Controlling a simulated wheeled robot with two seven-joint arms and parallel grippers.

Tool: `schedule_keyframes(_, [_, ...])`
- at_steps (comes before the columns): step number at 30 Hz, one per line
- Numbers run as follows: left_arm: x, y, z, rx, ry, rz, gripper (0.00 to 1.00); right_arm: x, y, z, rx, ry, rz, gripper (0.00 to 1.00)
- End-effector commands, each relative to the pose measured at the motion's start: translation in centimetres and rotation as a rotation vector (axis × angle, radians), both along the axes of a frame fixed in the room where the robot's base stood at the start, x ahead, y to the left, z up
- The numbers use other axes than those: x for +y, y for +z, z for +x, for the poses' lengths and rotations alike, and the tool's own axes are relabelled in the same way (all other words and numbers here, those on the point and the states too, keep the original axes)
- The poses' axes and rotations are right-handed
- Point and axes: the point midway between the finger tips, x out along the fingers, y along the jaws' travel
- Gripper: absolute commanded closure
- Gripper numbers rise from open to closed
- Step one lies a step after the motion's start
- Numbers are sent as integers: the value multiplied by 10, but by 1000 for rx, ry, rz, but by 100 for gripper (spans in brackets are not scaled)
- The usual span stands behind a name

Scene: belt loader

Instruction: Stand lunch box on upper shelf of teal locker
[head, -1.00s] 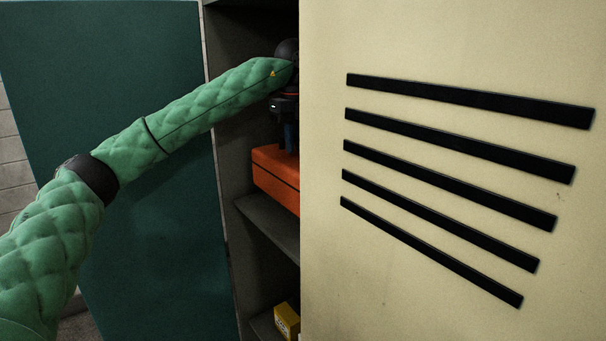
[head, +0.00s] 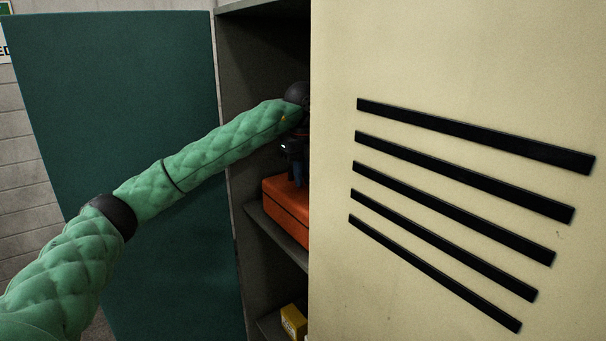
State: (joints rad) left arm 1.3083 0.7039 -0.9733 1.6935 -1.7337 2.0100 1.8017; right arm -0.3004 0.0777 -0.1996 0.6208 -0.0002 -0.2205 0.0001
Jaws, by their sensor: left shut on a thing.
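The orange lunch box (head: 284,208) is inside the teal locker, just above or resting on the upper shelf (head: 274,236); I cannot tell if it touches. It looks level, and its right part is hidden behind the cream door panel. My left gripper (head: 299,178) is shut on the box from above, its fingers partly hidden by the panel edge. The locker's open teal door (head: 120,110) stands behind my left arm. My right gripper is not in view.
The cream panel with black slats (head: 440,60) fills the right side and blocks the view into the locker. A yellow object (head: 293,321) sits on a lower shelf. A pale block wall (head: 22,170) is at the far left.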

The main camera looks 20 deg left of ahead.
Motion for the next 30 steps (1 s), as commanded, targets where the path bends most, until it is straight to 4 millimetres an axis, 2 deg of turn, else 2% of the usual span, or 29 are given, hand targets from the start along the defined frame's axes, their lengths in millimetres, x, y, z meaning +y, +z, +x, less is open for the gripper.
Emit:
schedule_keyframes(16, [0, -9, 0, -1, 0, 0, 100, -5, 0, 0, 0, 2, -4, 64])
schedule_keyframes(17, [0, -9, 0, 0, 0, 0, 82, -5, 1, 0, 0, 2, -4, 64])
schedule_keyframes(20, [0, -8, 0, 0, 0, 0, 64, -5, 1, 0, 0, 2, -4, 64])
schedule_keyframes(30, [0, -6, 0, 0, 0, 0, 64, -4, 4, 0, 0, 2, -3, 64])
